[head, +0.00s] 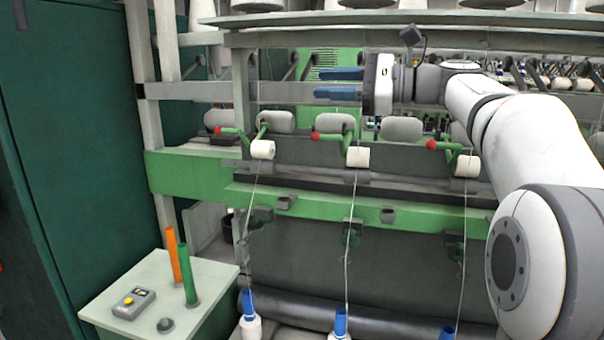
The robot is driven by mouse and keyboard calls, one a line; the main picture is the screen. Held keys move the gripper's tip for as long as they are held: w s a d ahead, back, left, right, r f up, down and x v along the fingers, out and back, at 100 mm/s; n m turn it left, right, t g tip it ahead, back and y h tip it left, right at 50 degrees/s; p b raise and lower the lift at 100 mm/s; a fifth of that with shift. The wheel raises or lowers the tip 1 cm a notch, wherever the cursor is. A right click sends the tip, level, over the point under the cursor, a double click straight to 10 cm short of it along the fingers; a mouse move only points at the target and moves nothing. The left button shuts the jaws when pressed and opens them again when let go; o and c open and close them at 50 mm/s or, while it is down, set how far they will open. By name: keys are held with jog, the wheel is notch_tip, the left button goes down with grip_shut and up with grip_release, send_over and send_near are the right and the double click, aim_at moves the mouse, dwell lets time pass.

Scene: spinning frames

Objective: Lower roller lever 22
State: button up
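Three green roller levers with red ball ends show along the frame: a left lever (232,132), a middle lever (330,138) and a right lever (445,146). I see no readable number, so I cannot tell which one is 22. A white roller sits just right of each lever: left (262,149), middle (357,157), right (467,166). My gripper (323,83) points left, above the middle lever and clear of it. Its two blue fingers are apart, with nothing between them.
Several grey rollers (335,123) line the frame behind the levers. A green rail (330,205) runs below. Threads run down to blue-topped bobbins (249,304). A small table (110,307) at lower left holds an orange tube (173,255), a green tube (188,275) and a button box (134,303).

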jog(key=s+f+n+h, duration=0.2)
jog(key=s+f+h, duration=0.2)
jog(key=f, duration=0.7)
jog(key=s+f+n+h, duration=0.2)
jog(key=s+f+h, duration=0.3)
jog(key=f, duration=0.6)
jog(key=s+d+f+n+g+h, duration=0.1)
jog(key=s+d+f+n+h, duration=0.3)
jog(key=s+f, duration=0.4)
jog(key=s+d+f+n+g+h, duration=0.1)
jog(key=s+d+f+n+h, duration=0.3)
jog(key=s+f, duration=0.4)
notch_tip(320, 180, down, 4)
jog(key=shift+d+n, duration=0.85)
jog(key=shift+n, duration=0.15)
